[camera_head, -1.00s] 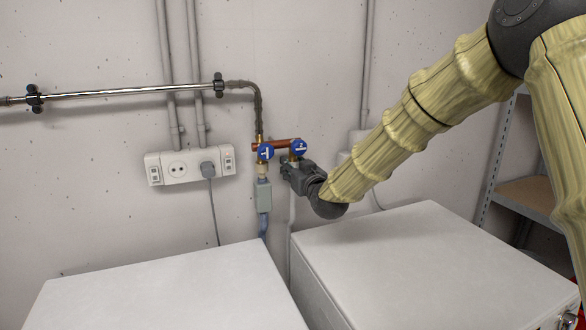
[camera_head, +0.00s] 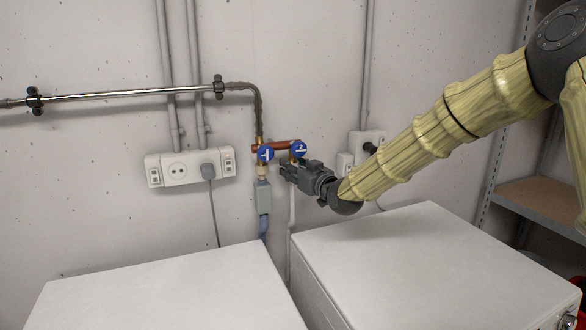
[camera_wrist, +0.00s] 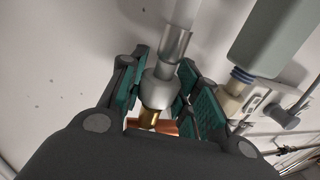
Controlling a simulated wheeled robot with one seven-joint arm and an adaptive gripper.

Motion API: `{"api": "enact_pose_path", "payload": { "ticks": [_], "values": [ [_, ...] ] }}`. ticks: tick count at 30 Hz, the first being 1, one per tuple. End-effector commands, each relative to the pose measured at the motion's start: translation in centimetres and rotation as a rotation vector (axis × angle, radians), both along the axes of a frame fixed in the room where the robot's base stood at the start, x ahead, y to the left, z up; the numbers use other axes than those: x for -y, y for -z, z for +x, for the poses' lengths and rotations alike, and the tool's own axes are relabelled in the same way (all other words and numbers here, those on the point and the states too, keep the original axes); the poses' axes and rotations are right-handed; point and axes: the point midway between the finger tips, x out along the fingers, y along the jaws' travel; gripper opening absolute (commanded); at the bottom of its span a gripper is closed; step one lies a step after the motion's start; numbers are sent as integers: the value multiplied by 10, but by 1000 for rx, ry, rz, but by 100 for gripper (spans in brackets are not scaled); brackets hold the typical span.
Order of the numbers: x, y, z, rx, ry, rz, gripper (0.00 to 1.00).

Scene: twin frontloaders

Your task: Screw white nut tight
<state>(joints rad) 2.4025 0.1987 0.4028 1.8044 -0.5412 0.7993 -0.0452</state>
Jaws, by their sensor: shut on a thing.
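The white nut (camera_wrist: 159,88) shows in the wrist view as a pale, rounded collar on the brass fitting (camera_wrist: 149,117), with a light sleeve and hose (camera_wrist: 182,20) on its other side. My gripper (camera_wrist: 163,92) is shut on it, with green-padded fingers on both sides. In the head view my gripper (camera_head: 288,172) sits just below the blue valve handle marked 2 (camera_head: 299,149). It hides the nut there. Part of the white hose (camera_head: 292,215) hangs below the gripper.
The valve marked 1 (camera_head: 265,153), with a grey box (camera_head: 263,197) on its hose, stands close to the left. The box (camera_wrist: 265,40) is close beside the fingers in the wrist view. Two white machines (camera_head: 170,290) (camera_head: 420,260) stand below. A socket (camera_head: 368,142) is behind my arm.

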Motion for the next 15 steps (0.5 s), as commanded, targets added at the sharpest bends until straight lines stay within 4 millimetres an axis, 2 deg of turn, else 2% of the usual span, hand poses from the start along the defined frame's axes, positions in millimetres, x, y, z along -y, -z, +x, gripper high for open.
{"api": "enact_pose_path", "payload": {
  "ticks": [15],
  "values": [
    [0,-2,0,-3,-204,-1,10]
  ]
}}
